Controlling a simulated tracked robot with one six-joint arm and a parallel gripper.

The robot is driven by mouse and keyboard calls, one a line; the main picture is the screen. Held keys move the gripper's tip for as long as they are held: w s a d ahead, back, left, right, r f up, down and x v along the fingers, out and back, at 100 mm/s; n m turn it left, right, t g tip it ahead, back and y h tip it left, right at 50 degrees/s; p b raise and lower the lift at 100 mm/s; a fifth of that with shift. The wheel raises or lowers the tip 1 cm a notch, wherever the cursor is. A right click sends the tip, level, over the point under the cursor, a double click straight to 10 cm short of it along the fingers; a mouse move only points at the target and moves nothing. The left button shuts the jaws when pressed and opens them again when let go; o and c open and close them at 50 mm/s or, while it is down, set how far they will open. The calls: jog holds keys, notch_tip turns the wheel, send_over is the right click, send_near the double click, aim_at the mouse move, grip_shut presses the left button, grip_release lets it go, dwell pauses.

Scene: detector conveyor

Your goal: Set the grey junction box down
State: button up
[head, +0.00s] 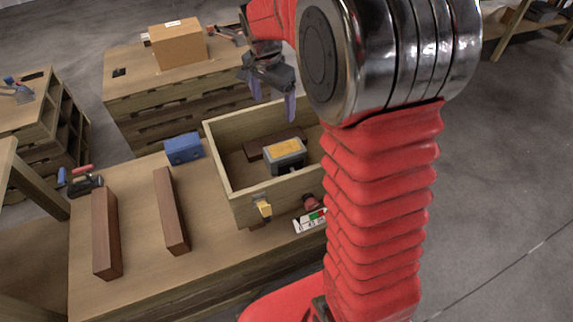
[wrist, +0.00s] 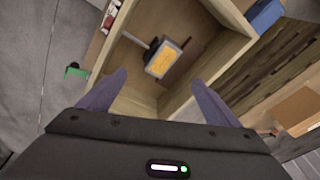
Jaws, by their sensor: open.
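The grey junction box (head: 285,154) has a yellow top face. It sits inside the open wooden crate (head: 246,191), and also shows in the wrist view (wrist: 165,60), clear of my fingers. My gripper (head: 273,104) is above the back part of the crate, its fingers pointing down, spread and empty. In the wrist view both purple fingers (wrist: 159,80) are apart, with nothing between them.
A brown block (head: 270,144) lies behind the box in the crate. On the table are a blue box (head: 184,148) and two brown bars (head: 105,232) (head: 172,211). A cardboard box (head: 178,45) stands on the bench behind. Table space between the bars is clear.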

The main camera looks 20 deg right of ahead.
jog(key=s+a+r+n+t, duration=0.1)
jog(key=s+a+r+n, duration=0.2)
jog(key=s, duration=0.4)
jog(key=s+a+r+n+t, duration=0.1)
jog(key=s+a+r+n, duration=0.15)
jog(key=s+r, duration=0.3)
jog(key=s+a+n+t+y, duration=0.1)
jog(key=s+n, duration=0.6)
jog(key=s, duration=0.8)
jog(key=shift+a+f+t, duration=0.35)
jog(key=shift+a+t, duration=0.05)
jog(key=shift+a, duration=0.35)
